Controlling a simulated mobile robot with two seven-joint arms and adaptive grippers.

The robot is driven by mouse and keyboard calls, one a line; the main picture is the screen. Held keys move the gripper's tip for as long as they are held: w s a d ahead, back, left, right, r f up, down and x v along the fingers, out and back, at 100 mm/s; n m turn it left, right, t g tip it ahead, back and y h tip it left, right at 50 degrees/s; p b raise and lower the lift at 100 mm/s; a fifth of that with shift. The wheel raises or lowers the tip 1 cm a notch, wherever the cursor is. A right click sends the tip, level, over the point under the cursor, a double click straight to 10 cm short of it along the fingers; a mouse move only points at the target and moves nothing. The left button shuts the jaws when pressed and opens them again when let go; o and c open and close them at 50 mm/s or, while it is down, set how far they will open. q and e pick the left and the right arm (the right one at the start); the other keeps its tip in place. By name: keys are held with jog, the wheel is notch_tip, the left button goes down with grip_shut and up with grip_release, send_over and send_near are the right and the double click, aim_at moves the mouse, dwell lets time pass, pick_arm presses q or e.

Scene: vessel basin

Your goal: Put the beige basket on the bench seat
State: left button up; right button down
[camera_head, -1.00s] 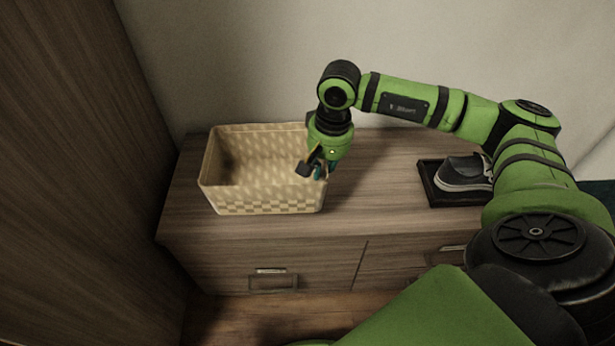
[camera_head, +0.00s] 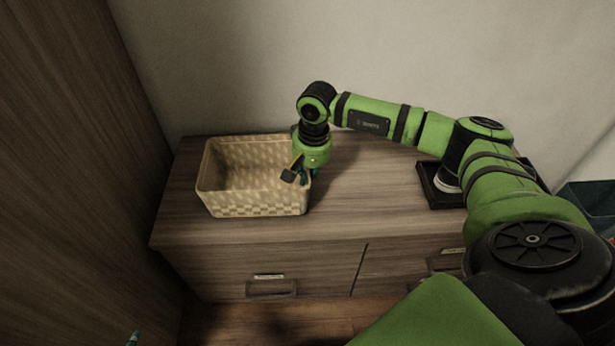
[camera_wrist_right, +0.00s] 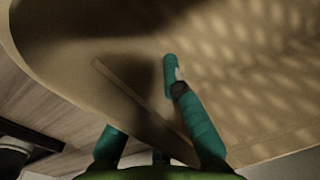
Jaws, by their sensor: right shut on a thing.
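The beige woven basket (camera_head: 250,207) is upright over the left part of the wooden bench seat (camera_head: 355,205); it appears to rest there, though its underside is hidden. My right gripper (camera_head: 301,174) is shut on the basket's right wall. In the right wrist view the teal fingers of my right gripper (camera_wrist_right: 145,120) lie on either side of the basket wall (camera_wrist_right: 255,95). The basket looks empty. A small teal tip of my left gripper (camera_head: 133,338) shows at the bottom left edge; its jaws are cut off.
A dark tray (camera_head: 428,190) with a shoe (camera_head: 446,181), partly hidden by my right arm, is on the bench's right part. A tall wooden panel (camera_head: 75,150) stands at left, and a wall behind. The bench middle is clear. A dark bin (camera_head: 590,203) is at far right.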

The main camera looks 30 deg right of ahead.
jog(key=shift+f, duration=0.1)
pick_arm(q)
jog(key=shift+w+d+r+t, duration=0.25)
jog(key=shift+w+r+t, duration=0.05)
jog(key=shift+w+r, duration=0.2)
pick_arm(e)
jog(key=c, duration=1.4)
grip_release()
jog(key=shift+o, duration=0.2)
